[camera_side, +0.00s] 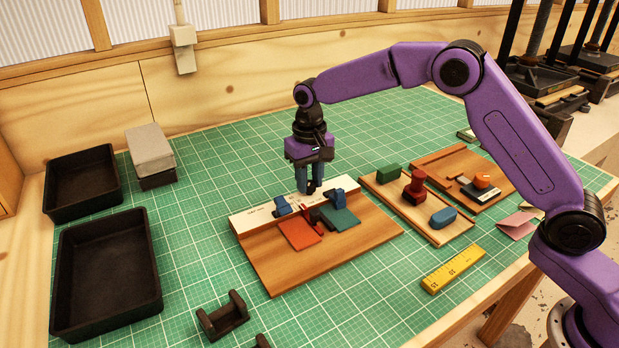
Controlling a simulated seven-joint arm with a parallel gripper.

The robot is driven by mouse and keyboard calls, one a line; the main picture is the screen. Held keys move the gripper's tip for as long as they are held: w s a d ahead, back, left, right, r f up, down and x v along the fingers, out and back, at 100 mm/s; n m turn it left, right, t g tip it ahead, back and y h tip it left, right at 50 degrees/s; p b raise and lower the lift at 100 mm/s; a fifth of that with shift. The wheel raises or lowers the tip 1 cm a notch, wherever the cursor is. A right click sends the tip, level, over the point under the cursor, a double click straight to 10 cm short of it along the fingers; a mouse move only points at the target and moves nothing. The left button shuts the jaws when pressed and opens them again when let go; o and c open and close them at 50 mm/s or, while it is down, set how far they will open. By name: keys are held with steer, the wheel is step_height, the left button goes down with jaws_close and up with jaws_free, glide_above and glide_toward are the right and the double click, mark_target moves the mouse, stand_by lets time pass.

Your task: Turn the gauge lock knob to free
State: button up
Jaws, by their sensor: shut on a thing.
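The wooden gauge board (345,243) lies on the green mat, with a white printed strip (250,219) along its back edge. On it are a red plate (299,233), a teal plate (342,217) and two blue pieces, one at left (282,206) and one at right (337,196). My gripper (310,188) points straight down at the strip, between the blue pieces. Its fingers are closed on a small dark thing that seems to be the gauge lock knob; the fingers mostly hide it. The knob's setting cannot be read.
Two black trays (147,283) (52,213) and a grey block (150,150) stand at left. A wooden board (440,238) with a red stamp (415,187) and a yellow ruler (453,268) are at right. A dark bracket (222,318) lies in front. The mat behind is clear.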

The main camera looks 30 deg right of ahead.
mark_target(309, 183)
steer(key=shift+n, duration=0.3)
steer(key=n, duration=0.3)
steer(key=shift+n, duration=0.4)
steer(key=n, duration=0.4)
steer(key=shift+n, duration=0.3)
steer(key=n, duration=0.4)
steer(key=shift+r+n, duration=0.1)
steer(key=shift+n, duration=2.4)
steer(key=o, duration=1.1)
steer(key=shift+c, duration=0.2)
steer(key=shift+r, duration=0.1)
step_height(309, 183, up, 17)
